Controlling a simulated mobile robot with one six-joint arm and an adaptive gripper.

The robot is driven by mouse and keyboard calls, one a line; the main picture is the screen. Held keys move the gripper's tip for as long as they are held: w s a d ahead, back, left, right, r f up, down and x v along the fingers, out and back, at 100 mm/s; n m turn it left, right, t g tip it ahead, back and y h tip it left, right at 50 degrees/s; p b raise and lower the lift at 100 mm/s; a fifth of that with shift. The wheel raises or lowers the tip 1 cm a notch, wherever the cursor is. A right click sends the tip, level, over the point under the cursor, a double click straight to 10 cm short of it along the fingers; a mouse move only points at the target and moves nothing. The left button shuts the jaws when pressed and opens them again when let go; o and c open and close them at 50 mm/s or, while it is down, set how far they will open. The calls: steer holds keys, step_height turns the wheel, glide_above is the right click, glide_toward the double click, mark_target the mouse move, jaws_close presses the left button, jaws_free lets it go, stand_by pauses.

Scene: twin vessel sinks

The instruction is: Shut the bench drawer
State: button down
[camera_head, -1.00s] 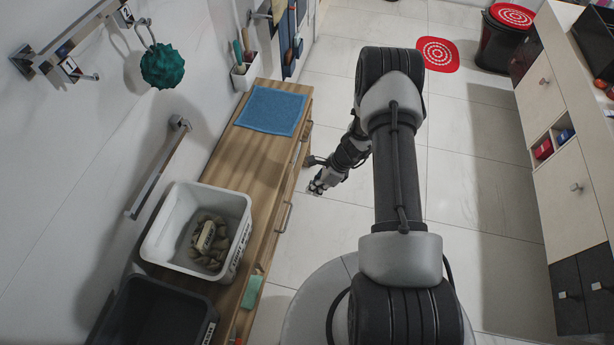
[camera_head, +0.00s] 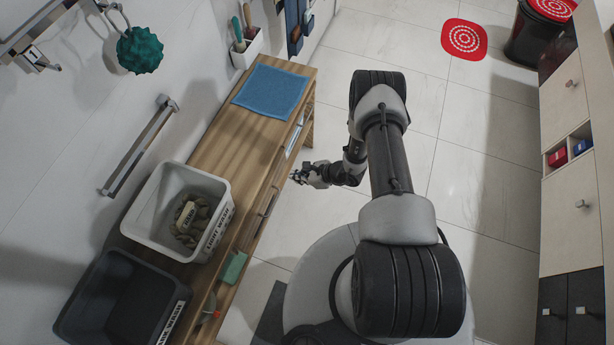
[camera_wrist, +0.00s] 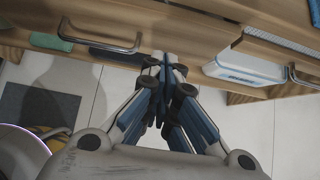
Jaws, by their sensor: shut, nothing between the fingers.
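The wooden bench (camera_head: 205,150) runs along the wall at left in the head view. One drawer handle (camera_head: 268,202) shows on its front; in the wrist view a metal bar handle (camera_wrist: 100,42) is at upper left and another handle (camera_wrist: 303,76) at right. A wooden corner juts out at right in the wrist view; I cannot tell surely how far either drawer stands out. My gripper (camera_head: 294,176) is shut and empty, close to the bench front. In the wrist view its fingertips (camera_wrist: 167,66) lie between the two handles; contact with the wood is unclear.
A white bin (camera_head: 150,215) with a tan item and a dark bin (camera_head: 110,300) stand on the bench, with a blue towel (camera_head: 270,90) at its far end. Open floor (camera_head: 420,130) lies right of the bench.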

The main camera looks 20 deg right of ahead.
mark_target(275, 172)
steer(key=shift+w+a+f+b, duration=0.15)
steer(key=shift+w+a+f, duration=0.1)
steer(key=shift+w+a, duration=0.4)
steer(key=shift+w+a+f+b, duration=0.25)
steer(key=shift+w+a, duration=0.25)
steer(key=shift+a, duration=0.3)
steer(key=shift+w+a+f+b, duration=0.1)
steer(key=shift+w+a+f, duration=0.2)
steer(key=shift+w+a, duration=0.35)
steer(key=shift+a, duration=0.1)
steer(key=shift+w+a+f+b, duration=0.1)
steer(key=shift+w+a+b, duration=0.65)
steer(key=shift+a, duration=0.3)
steer(key=shift+w, duration=0.1)
steer(key=shift+r, duration=0.2)
